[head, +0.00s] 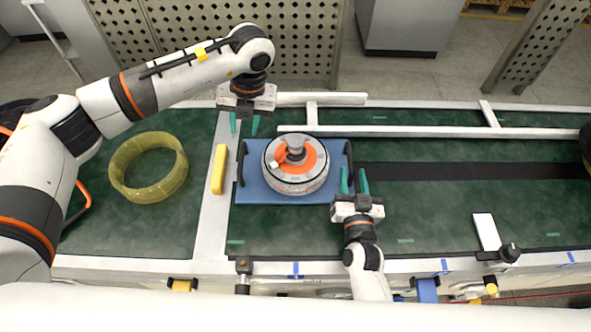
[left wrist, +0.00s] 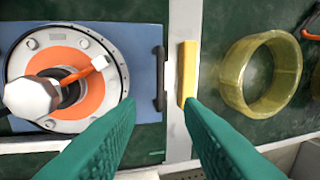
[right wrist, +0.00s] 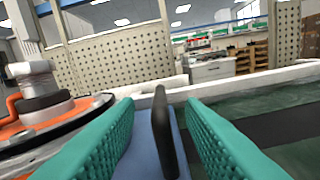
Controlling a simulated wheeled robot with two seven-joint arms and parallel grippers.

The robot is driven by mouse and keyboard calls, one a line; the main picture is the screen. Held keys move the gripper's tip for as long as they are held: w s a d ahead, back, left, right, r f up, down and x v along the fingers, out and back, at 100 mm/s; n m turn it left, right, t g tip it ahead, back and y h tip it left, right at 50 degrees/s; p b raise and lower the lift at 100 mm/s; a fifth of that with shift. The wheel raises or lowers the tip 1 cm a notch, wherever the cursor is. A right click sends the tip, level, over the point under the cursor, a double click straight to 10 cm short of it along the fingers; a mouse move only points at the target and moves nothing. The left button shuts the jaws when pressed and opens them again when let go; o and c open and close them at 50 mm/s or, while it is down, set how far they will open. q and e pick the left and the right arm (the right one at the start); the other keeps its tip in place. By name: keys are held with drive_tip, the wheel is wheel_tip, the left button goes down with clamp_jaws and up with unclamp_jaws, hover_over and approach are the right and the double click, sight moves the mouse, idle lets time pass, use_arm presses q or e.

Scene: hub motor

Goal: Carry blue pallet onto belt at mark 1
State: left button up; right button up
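The blue pallet (head: 250,192) lies flat on the green belt (head: 430,210), at its left end. A round hub motor with an orange ring (head: 313,158) sits on it. The pallet has a black handle on its left side (head: 242,163) and one on its right (head: 350,160). My left gripper (head: 244,124) is open and empty, beyond the left handle; the handle (left wrist: 158,78) shows ahead of the fingers in the left wrist view. My right gripper (head: 354,182) is open; the right handle (right wrist: 160,130) stands between its fingers in the right wrist view, not clamped.
A yellow block (head: 218,169) lies on the pale divider left of the pallet. A translucent yellow ring (head: 148,167) lies on the left green surface. White rails (head: 430,132) run along the back. A white plate (head: 486,231) lies at front right. The belt between is clear.

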drive_tip(key=s, duration=0.6)
drive_tip(key=shift+s+d, duration=0.15)
idle(0.3)
